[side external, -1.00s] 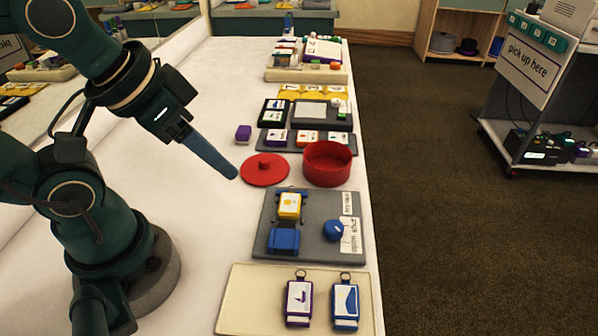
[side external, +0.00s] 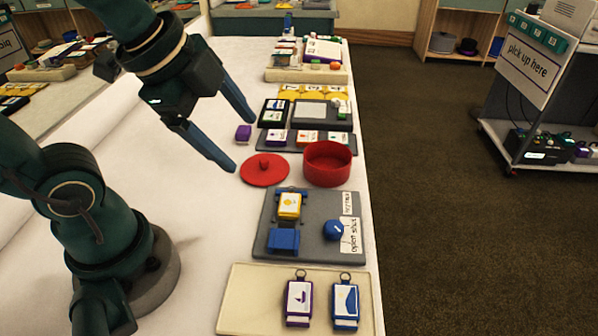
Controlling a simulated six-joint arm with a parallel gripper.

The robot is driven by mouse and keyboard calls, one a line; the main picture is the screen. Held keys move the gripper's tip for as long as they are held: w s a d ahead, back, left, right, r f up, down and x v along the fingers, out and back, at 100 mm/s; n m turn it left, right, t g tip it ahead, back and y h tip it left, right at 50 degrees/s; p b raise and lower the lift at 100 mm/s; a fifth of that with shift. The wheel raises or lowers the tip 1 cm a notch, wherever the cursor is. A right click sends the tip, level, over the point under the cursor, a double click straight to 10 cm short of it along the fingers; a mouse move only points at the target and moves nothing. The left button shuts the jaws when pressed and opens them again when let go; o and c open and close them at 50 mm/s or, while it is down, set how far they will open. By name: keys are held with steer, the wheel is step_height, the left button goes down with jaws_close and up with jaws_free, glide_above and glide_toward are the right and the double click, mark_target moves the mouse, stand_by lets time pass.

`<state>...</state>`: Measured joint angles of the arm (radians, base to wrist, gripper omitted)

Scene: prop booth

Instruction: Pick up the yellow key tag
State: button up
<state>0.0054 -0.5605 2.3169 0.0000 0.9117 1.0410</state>
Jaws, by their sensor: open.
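The yellow key tag (side external: 289,205), with a white label, lies on the grey board (side external: 315,205) in the middle of the table. A blue piece shows at its far end, and a blue block (side external: 284,240) sits just nearer on the board. I cannot tell whether the blue pieces hold the tag. My gripper (side external: 241,144) is open, its two blue fingers spread and apart from the tag.
A red lid (side external: 265,170) and a red round box (side external: 328,164) stand behind the board. A blue knob (side external: 334,230) is on its right side. A cream tray (side external: 245,300) in front holds a purple tag (side external: 298,302) and a blue tag (side external: 345,302). Left of the board is clear.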

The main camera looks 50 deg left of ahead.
steer(key=w+f+m+g, duration=0.25)
steer(key=w+m, duration=0.35)
steer(key=m, duration=0.4)
steer(key=m+g, duration=0.3)
steer(key=m, duration=0.2)
glide_above(290, 202)
steer(key=shift+t, duration=0.25)
steer(key=f, duration=0.7)
steer(key=shift+w+f, duration=0.2)
steer(key=shift+f, duration=0.1)
steer(key=shift+s+f, duration=0.2)
steer(key=shift+f, duration=2.85)
jaws_close()
steer(key=shift+r, duration=0.1)
